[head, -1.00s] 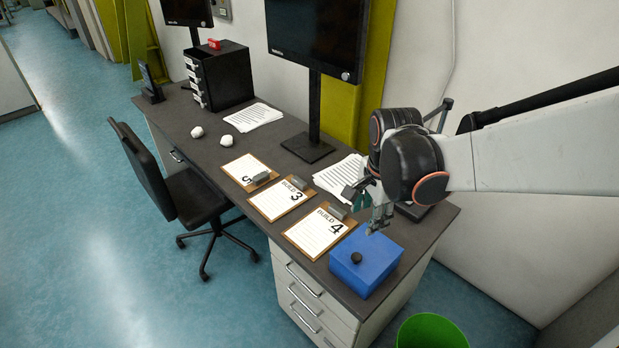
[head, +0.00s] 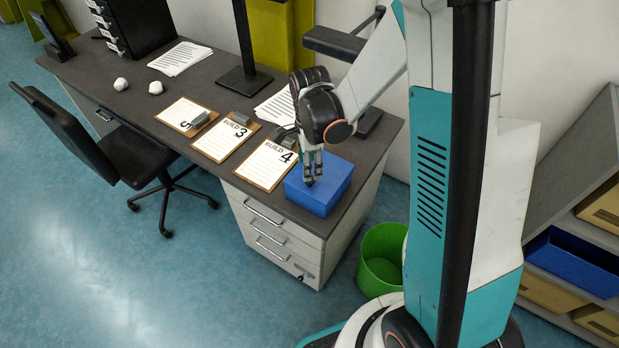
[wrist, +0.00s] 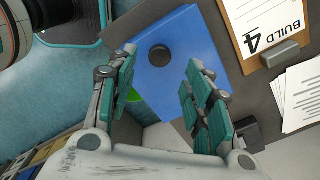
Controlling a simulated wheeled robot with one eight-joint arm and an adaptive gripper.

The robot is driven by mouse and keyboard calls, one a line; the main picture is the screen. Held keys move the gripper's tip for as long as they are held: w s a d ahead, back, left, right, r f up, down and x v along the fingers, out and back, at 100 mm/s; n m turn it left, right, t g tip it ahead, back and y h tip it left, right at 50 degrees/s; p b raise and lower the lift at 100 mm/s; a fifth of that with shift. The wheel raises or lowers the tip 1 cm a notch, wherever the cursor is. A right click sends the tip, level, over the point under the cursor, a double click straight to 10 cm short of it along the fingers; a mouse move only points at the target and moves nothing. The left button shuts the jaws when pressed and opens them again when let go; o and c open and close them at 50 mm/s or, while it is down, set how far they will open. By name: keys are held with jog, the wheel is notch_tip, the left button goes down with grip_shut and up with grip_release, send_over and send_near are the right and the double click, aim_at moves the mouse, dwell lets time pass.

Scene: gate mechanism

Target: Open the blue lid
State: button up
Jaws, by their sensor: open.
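A blue box with a blue lid (head: 332,181) sits on the near right corner of the dark desk. In the wrist view the lid (wrist: 185,75) lies flat, with a round black knob (wrist: 159,55) on top. My gripper (head: 311,180) points down over the box in the head view and covers most of the knob there. Its two teal-padded fingers (wrist: 158,75) are spread apart in the wrist view, and the knob shows between and beyond their tips. I see nothing held. I cannot tell how high the fingertips are above the lid.
Clipboards, one marked BUILD 4 (head: 267,164), lie left of the box. A green bin (head: 381,258) stands on the floor by the desk's right end. A monitor stand (head: 245,80) and papers are farther back. A chair (head: 85,140) stands at the desk's front.

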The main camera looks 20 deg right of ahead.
notch_tip(320, 180, down, 5)
jog(key=shift+f+b, duration=0.2)
jog(key=shift+b, duration=0.5)
jog(key=shift+c, duration=0.5)
grip_shut()
